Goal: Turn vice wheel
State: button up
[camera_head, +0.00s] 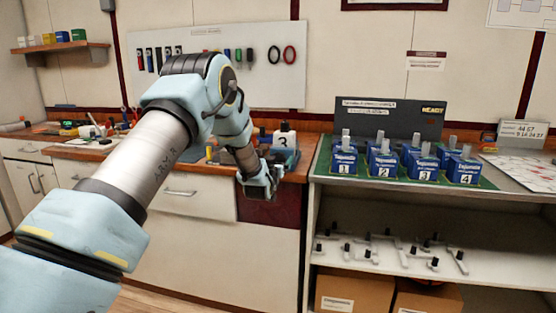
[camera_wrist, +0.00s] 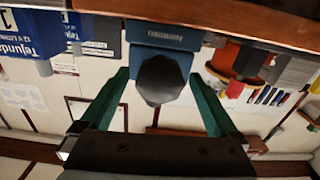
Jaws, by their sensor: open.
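In the wrist view, a dark, many-sided vice wheel (camera_wrist: 160,80) faces me at the front of a blue vice body (camera_wrist: 162,35). My gripper (camera_wrist: 158,92) is open, with one green finger on each side of the wheel. Gaps show between both fingers and the wheel, and I cannot see any contact. In the head view, my gripper (camera_head: 262,185) is at the front edge of the wooden workbench (camera_head: 295,172). There my arm and gripper hide most of the vice, so I cannot make out the wheel.
To the right, several blue numbered units (camera_head: 383,160) stand on a green mat before a dark READY panel (camera_head: 390,117). A lower shelf (camera_head: 385,270) holds several white levers. Drawers lie below the bench.

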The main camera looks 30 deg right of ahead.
jog(key=c, duration=1.4)
jog(key=shift+f, duration=0.1)
jog(key=shift+f+b, duration=0.1)
jog(key=shift+b, duration=0.5)
jog(key=shift+m+b, duration=0.4)
jog(key=shift+b, duration=0.1)
jog(key=shift+r, duration=0.2)
jog(key=o, duration=1.4)
